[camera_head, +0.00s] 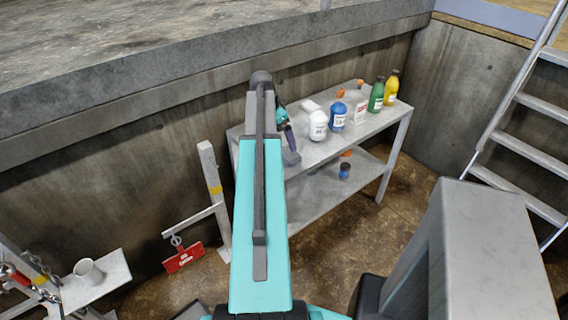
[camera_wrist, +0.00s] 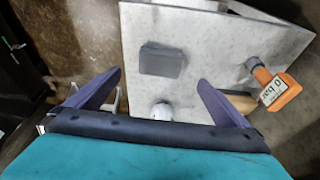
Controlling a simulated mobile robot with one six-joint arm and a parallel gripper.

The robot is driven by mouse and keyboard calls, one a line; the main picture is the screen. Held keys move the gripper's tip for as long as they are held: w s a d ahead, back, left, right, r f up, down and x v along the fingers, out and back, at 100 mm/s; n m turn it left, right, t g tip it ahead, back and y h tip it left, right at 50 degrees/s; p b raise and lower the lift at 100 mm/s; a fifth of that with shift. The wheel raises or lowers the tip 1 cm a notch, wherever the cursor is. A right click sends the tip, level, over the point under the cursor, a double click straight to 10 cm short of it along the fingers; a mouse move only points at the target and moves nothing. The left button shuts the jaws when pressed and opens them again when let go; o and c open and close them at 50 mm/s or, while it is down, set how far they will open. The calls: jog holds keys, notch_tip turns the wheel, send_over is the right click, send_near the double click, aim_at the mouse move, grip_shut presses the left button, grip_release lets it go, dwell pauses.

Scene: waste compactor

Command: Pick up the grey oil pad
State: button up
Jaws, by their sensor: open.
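The grey oil pad (camera_wrist: 162,60) shows in the wrist view as a small dark grey, roughly square piece lying flat on a pale grey surface. My gripper (camera_wrist: 160,77) is open, with its two dark fingers spread wide. In the picture the pad lies just beyond the fingertips, roughly centred between them. Nothing is held between the fingers, and the height above the pad is hard to tell.
In the wrist view, an orange labelled item (camera_wrist: 280,92) lies right of the right finger, and a white rounded top (camera_wrist: 162,112) sits near the palm. On the shelf unit stand white (camera_head: 318,126), blue (camera_head: 338,117), green (camera_head: 376,95) and yellow (camera_head: 391,88) bottles. Concrete walls stand behind.

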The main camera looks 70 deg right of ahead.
send_over(288, 152)
jog(key=a, duration=0.2)
jog(key=shift+w+d+f+p, duration=0.1)
jog(key=shift+w+f+p, duration=0.15)
jog(key=shift+f, duration=1)
jog(key=shift+w+f+p, duration=0.15)
jog(key=shift+f+p, duration=0.05)
jog(key=shift+f, duration=1.05)
jog(key=shift+f, duration=0.1)
jog(key=shift+p+x, duration=0.95)
jog(key=shift+x, duration=1.55)
jog(key=shift+w+d, duration=0.1)
jog(key=c, duration=1.2)
